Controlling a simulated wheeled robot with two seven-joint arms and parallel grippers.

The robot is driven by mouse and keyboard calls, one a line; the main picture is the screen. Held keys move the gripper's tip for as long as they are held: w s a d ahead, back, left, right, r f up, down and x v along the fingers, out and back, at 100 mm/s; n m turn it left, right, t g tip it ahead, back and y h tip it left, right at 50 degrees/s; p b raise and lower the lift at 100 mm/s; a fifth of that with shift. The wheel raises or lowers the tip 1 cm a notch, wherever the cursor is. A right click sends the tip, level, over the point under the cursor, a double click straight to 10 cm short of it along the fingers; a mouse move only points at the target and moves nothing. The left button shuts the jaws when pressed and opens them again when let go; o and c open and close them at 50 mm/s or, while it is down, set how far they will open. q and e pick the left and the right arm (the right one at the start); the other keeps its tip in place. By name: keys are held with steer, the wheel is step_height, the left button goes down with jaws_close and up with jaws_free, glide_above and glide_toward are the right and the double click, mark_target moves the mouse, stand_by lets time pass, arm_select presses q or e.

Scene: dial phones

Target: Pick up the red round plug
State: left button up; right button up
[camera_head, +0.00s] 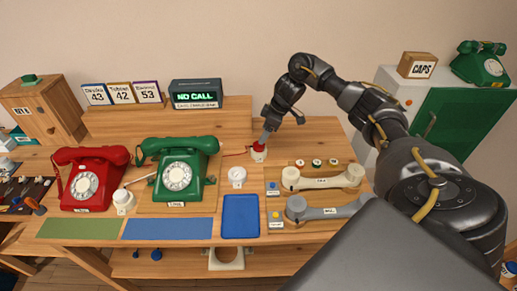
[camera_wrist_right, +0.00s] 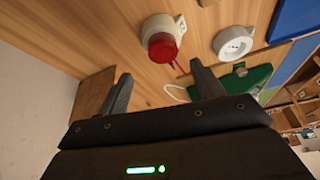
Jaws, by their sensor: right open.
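The red round plug (camera_head: 259,145) sits upright on a white round socket (camera_head: 259,156) on the wooden table, right of the green phone. In the right wrist view the plug (camera_wrist_right: 163,47) shows its red end towards me, with the white socket (camera_wrist_right: 155,25) behind it. My right gripper (camera_head: 265,137) is just above the plug in the head view. In the wrist view its two fingers (camera_wrist_right: 160,84) are spread, with nothing between them, and the plug lies beyond their tips. Contact is not visible. My left gripper is not in view.
A second white round socket (camera_head: 237,176) stands nearby. The green phone (camera_head: 180,172) and red phone (camera_head: 90,178) are to the left. A board with handsets (camera_head: 318,208) is to the right. A blue tray (camera_head: 240,216) lies in front. The NO CALL display (camera_head: 195,95) stands behind.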

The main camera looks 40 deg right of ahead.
mark_target(259, 147)
steer(key=shift+s+a+p+x, duration=0.15)
steer(key=shift+p+x, duration=0.15)
steer(key=shift+x, duration=1.15)
steer(key=shift+s+a+p+x, duration=0.15)
steer(key=shift+p+x, duration=0.1)
steer(key=shift+x, duration=1.2)
steer(key=shift+d, duration=0.1)
steer(key=shift+c, duration=0.4)
steer(key=c, duration=0.9)
